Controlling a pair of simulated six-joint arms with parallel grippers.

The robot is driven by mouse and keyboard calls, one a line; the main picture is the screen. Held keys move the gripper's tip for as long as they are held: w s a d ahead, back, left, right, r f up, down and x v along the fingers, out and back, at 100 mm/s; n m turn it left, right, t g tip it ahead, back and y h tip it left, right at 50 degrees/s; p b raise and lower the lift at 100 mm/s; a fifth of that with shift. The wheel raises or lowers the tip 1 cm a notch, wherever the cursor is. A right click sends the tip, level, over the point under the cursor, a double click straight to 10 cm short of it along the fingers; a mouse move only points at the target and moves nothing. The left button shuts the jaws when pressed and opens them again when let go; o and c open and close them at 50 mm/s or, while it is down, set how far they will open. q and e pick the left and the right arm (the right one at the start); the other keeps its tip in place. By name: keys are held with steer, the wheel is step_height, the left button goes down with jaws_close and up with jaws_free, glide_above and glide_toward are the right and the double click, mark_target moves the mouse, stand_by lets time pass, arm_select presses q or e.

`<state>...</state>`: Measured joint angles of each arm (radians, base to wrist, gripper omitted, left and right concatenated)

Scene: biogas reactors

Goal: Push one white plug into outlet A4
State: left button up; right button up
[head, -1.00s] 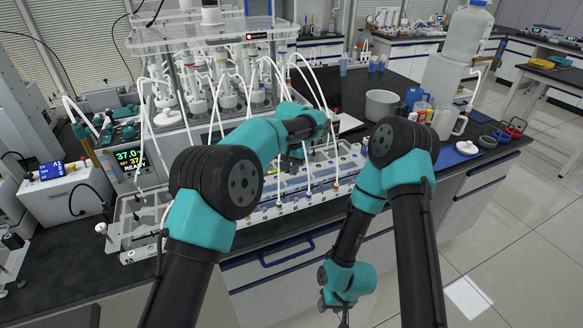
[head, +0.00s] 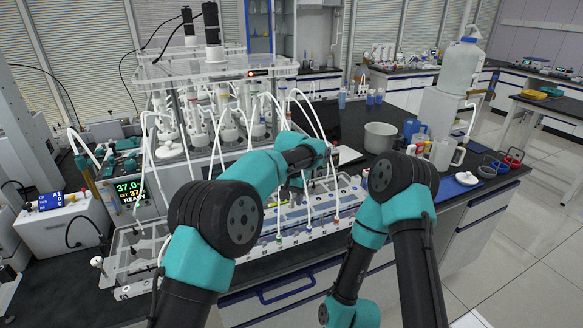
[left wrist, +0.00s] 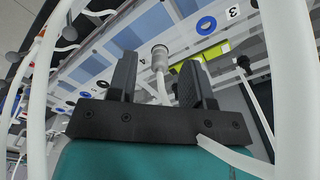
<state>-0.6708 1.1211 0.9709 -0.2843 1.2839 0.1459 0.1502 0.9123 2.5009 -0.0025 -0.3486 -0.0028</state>
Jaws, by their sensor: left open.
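My left gripper (left wrist: 160,62) is open in the left wrist view, with one dark finger on each side of a pale plug (left wrist: 159,55) and its white tube. A clear gap shows on both sides of the plug, so I see no contact. In the head view my left gripper (head: 300,180) is over the long white outlet rack (head: 283,243), its fingertips mostly hidden. Several white tubes reach down to the rack. Printed numbers 3 and 4 show beside the outlets in the wrist view; I cannot make out outlet A4 itself. My right gripper is below the head view's edge.
A clear-topped reactor stand (head: 215,68) with several white-tubed vessels is behind the rack. A metal pot (head: 380,137) and a clear jug (head: 443,153) stand on the dark bench to the right. Loose white tubes arch close around my left gripper.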

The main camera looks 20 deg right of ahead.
arm_select(q)
step_height(320, 180, up, 16)
stand_by(0.6)
steer(key=shift+f, duration=0.1)
stand_by(0.4)
